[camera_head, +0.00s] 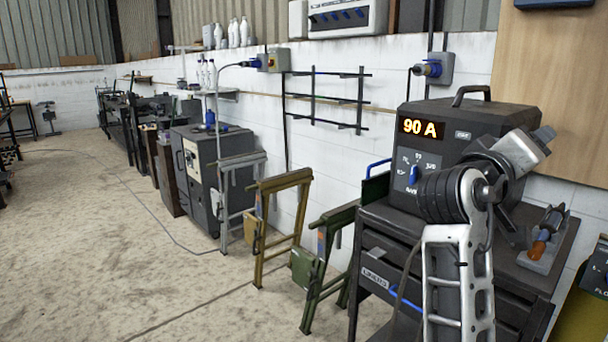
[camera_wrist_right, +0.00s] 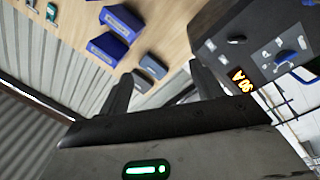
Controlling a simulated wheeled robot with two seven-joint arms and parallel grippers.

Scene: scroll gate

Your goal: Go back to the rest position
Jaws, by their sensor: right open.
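My right gripper (camera_wrist_right: 163,88) is open in the right wrist view, its two dark fingers apart with nothing between them. In the head view my right arm rises from the bottom right, bent in front of the dark welding machine (camera_head: 466,123). The gripper's fingers cannot be made out there. The machine's display reads 90 A, and the machine also shows at the upper right of the wrist view (camera_wrist_right: 258,40). My left gripper is in neither view.
The machine stands on a dark cart (camera_head: 385,243), with a torch-like tool (camera_head: 544,240) at its right. Green (camera_head: 325,250) and tan (camera_head: 283,227) stands and a grey cabinet (camera_head: 205,178) line the wall. A wooden board (camera_wrist_right: 165,28) carries blue bins (camera_wrist_right: 108,45). The left floor is largely clear.

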